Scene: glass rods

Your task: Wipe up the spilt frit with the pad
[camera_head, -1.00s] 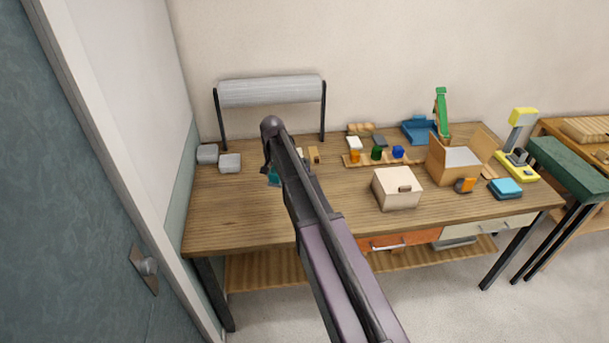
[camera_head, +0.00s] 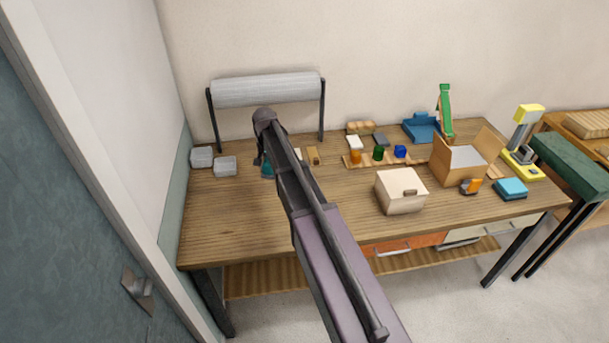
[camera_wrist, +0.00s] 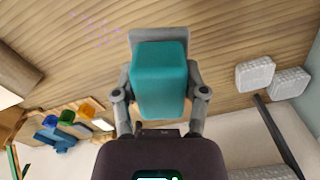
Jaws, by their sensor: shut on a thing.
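My gripper (camera_wrist: 160,85) is shut on the teal pad (camera_wrist: 159,70), a rounded block that fills the middle of the wrist view. In the head view only a small teal part of the pad (camera_head: 266,170) shows beside my gripper (camera_head: 263,160), over the left part of the bench. The spilt frit (camera_wrist: 98,28) is a thin scatter of pink-purple specks on the wood at the upper left of the wrist view, apart from the pad. In the head view my arm seems to hide it. I cannot tell whether the pad touches the bench.
Two grey trays (camera_head: 225,166) stand at the bench's left, below a grey roll (camera_head: 266,89) on a black stand. Right of my arm are a cream box (camera_head: 401,191), coloured jars (camera_head: 379,153) on a wooden strip and an open carton (camera_head: 458,166). The front left wood (camera_head: 225,225) is clear.

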